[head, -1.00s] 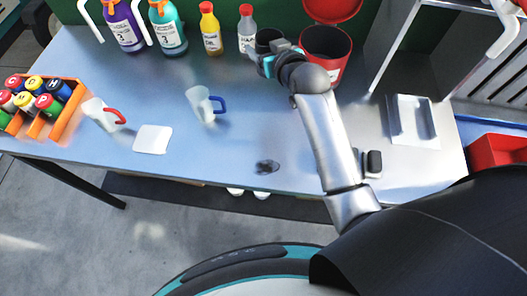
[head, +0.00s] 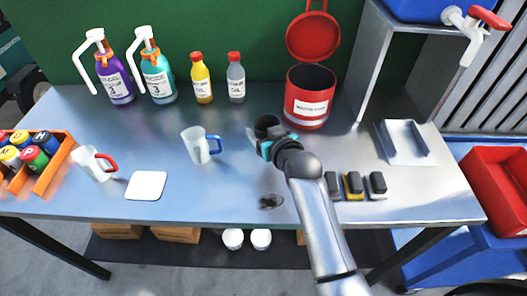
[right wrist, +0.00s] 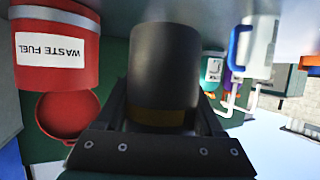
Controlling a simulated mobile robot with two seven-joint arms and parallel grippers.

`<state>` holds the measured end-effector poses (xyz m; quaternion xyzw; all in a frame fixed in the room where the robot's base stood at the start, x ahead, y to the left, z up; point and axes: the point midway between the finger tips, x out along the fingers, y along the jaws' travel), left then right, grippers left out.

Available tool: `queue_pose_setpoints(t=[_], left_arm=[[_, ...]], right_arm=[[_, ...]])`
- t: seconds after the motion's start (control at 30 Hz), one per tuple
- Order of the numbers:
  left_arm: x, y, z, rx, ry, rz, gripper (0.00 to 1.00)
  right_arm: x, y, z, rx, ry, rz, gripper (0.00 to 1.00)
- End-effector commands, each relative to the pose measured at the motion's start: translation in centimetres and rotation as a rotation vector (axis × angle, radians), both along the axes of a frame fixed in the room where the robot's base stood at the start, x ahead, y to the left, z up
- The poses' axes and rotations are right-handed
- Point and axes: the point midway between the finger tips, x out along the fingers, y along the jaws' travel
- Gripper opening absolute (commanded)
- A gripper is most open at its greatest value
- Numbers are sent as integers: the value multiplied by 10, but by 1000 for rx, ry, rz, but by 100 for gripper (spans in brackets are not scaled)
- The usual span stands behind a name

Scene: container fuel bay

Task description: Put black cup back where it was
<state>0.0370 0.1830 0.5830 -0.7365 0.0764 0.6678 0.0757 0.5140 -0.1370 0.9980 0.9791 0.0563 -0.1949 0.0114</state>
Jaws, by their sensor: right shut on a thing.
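The black cup (head: 266,121) is at the middle of the bench, left of and in front of the red waste bin. My right gripper (head: 269,142) is shut on it from the front. In the right wrist view the dark cup (right wrist: 166,65) fills the space between the two fingers (right wrist: 165,118). I cannot tell whether its base touches the bench. A dark round mark (head: 271,202) lies on the bench nearer the front edge. My left gripper is out of view.
A glass mug with a blue handle (head: 198,146) stands left of the cup. The red bin (head: 309,101) has its lid up. Three small blocks (head: 353,187) sit right of my forearm. A white square pad (head: 146,186) and a red-handled mug (head: 92,164) are further left.

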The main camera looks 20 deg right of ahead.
Motion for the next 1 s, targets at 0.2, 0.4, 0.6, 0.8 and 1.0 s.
queue_pose_setpoints(t=[0.2, 0.4, 0.6, 0.8, 1.0], left_arm=[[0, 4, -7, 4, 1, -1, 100], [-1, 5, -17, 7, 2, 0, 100], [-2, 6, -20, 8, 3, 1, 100], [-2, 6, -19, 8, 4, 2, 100], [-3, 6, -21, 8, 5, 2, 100]], right_arm=[[0, 0, -24, -1, -1, 0, 9], [0, 0, -54, -1, 1, 0, 9], [0, 0, -66, -1, -2, 0, 9], [0, 0, -65, -1, -2, 0, 9], [0, 0, -69, -1, -1, 0, 76]])
